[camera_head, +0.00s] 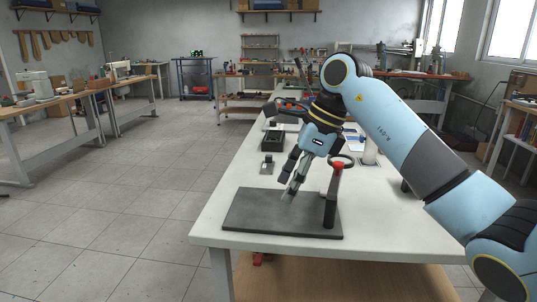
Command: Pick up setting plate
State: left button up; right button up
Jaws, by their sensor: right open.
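My right gripper (291,186) reaches down from the right, above or near the middle of a flat dark grey plate (250,214) at the near end of the white table. Its fingers are open; I cannot tell whether the tips touch the plate. A black post (330,206) with a red part and a ring on top stands at the plate's right side. A small grey plate (266,169) with a dark knob lies behind the large one, left of the gripper. I cannot tell which of the two is the setting plate. My left gripper is not in view.
A dark open tray (273,140) stands farther back on the white table (222,185). A white bottle-like thing (370,151) stands behind my right arm. The table's left edge is near the plates. The floor (130,210) to the left is clear.

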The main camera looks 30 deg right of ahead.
aim_at(267, 166)
jog(key=i+l, duration=0.9)
jog(key=i, duration=0.1)
